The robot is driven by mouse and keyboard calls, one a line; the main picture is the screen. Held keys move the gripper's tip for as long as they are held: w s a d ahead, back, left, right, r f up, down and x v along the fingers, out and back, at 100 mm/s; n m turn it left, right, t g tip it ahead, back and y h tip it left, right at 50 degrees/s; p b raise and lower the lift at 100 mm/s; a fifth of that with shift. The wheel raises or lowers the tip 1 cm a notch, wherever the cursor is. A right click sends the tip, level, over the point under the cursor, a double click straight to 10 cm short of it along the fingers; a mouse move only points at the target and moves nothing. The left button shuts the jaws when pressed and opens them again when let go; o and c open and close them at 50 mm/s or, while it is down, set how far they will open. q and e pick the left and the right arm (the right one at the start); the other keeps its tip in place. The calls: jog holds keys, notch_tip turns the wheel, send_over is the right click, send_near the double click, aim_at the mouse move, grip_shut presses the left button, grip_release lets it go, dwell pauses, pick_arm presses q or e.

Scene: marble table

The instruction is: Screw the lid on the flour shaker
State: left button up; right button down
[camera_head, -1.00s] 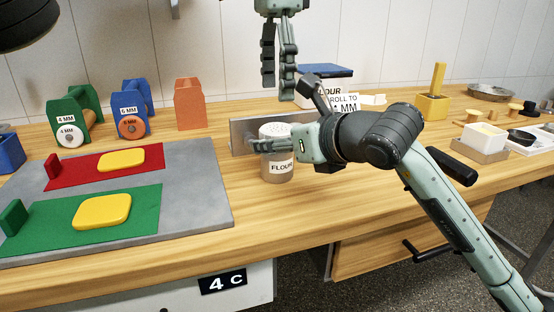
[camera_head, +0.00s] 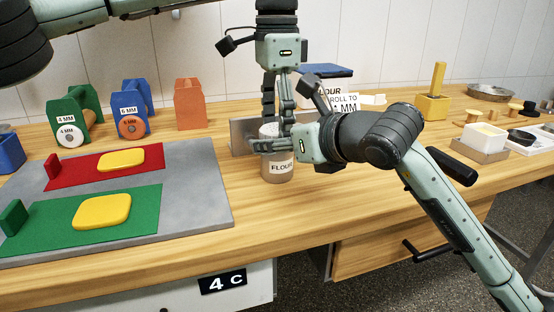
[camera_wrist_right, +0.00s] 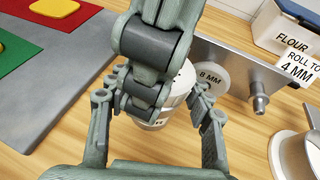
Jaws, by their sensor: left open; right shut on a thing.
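The flour shaker (camera_head: 279,176) stands on the wooden table, upright, with a FLOUR label and a pale body. Its white lid (camera_head: 264,130) is on top, mostly hidden behind my left gripper. My right gripper (camera_head: 272,146) reaches in from the right and is shut on the shaker's upper side. In the right wrist view the shaker (camera_wrist_right: 160,117) lies between the right fingers, partly covered by my left gripper (camera_wrist_right: 152,80). My left gripper (camera_head: 277,128) points straight down over the lid with its fingers open. Whether they touch the lid cannot be told.
A metal plate (camera_head: 240,138) stands just behind the shaker. Left are a grey board (camera_head: 205,190) with red and green mats and yellow slabs, and coloured roller stands (camera_head: 128,112). A tray (camera_head: 480,150) is at right. Table in front is clear.

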pick_arm(q)
jog(key=shift+c, duration=0.2)
jog(key=c, duration=1)
jog(key=o, duration=1.1)
jog(key=shift+o, duration=0.2)
jog(key=shift+r, duration=0.1)
jog(key=shift+r, duration=2.15)
jog(key=shift+c, duration=0.5)
notch_tip(320, 180, up, 4)
jog(key=shift+f, duration=0.25)
